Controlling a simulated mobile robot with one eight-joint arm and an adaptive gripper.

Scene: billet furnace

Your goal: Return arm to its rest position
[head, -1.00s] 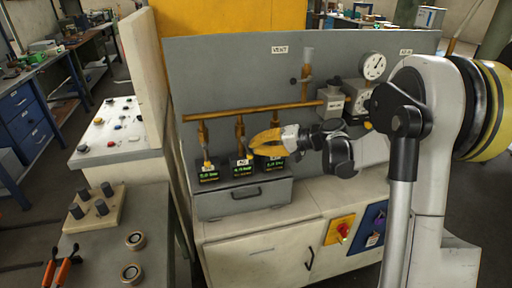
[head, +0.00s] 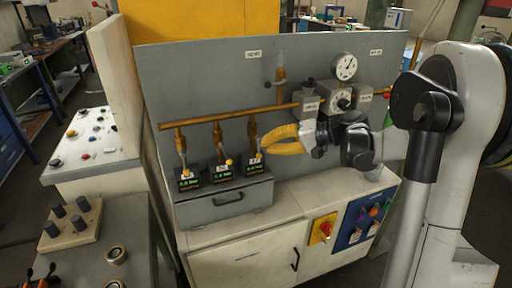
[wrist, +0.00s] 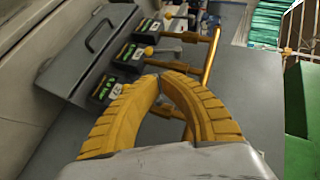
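My gripper (head: 284,142) has two yellow ribbed fingers and a grey body. It is in the air in front of the grey back panel (head: 210,82), just right of the rightmost of three brass pipes (head: 252,132). In the wrist view my gripper (wrist: 160,78) has its fingertips together, with nothing seen between them. My arm is bent, reaching in from the right of the head view.
Three black meters with green digits (head: 222,174) stand on a grey drawer box (head: 232,199) below the gripper. A round gauge (head: 344,66) and grey valve blocks (head: 310,99) are close above and right. A bench with a knob block (head: 73,222) is at left.

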